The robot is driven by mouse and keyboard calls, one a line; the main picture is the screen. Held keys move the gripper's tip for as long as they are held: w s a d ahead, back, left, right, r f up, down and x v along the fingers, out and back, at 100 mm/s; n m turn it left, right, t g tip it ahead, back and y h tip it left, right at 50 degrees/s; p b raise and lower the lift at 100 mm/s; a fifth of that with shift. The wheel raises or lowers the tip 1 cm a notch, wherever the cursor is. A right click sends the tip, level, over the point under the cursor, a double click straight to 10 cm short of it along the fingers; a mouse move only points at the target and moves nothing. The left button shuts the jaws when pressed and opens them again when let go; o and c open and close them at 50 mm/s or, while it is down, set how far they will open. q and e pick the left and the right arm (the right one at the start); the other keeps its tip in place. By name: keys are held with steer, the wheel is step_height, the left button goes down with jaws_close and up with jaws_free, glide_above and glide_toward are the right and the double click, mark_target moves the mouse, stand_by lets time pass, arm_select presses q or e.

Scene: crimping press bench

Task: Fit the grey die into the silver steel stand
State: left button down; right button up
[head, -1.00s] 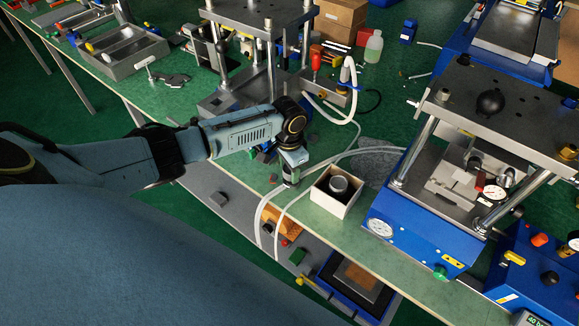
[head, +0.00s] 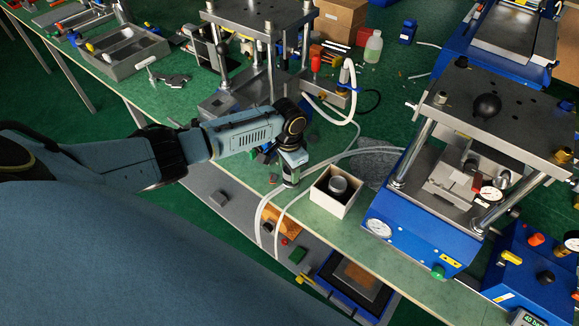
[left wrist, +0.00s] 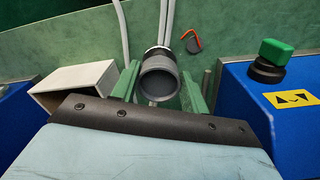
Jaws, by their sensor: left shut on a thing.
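The grey die (left wrist: 159,82), a hollow round piece, is between the green fingers of my left gripper (left wrist: 160,90), its open end facing the camera. The gripper is shut on it. In the head view my left gripper (head: 292,166) points down near the bench's front edge, left of the white box. A bright metal piece (left wrist: 156,53) shows just beyond the die in the left wrist view. I cannot tell whether it is the silver steel stand, nor whether the die touches it. My right gripper is not in view.
The open white box (head: 325,200) holds a dark round piece with a grey top (head: 338,187). White hoses (head: 262,215) run beside my gripper and over the bench edge. A blue press (head: 415,235) stands to the right. A steel-topped press (head: 262,14) stands behind my arm.

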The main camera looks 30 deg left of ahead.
arm_select(q)
steer(key=shift+p, duration=0.3)
stand_by(0.5)
steer(key=shift+f+b, duration=0.95)
steer(key=shift+f, duration=0.45)
steer(key=c, duration=0.7)
jaws_free()
steer(key=shift+o, duration=0.2)
steer(key=shift+r, duration=0.15)
step_height(320, 180, up, 13)
steer(key=p, duration=0.2)
steer(key=shift+r, duration=0.15)
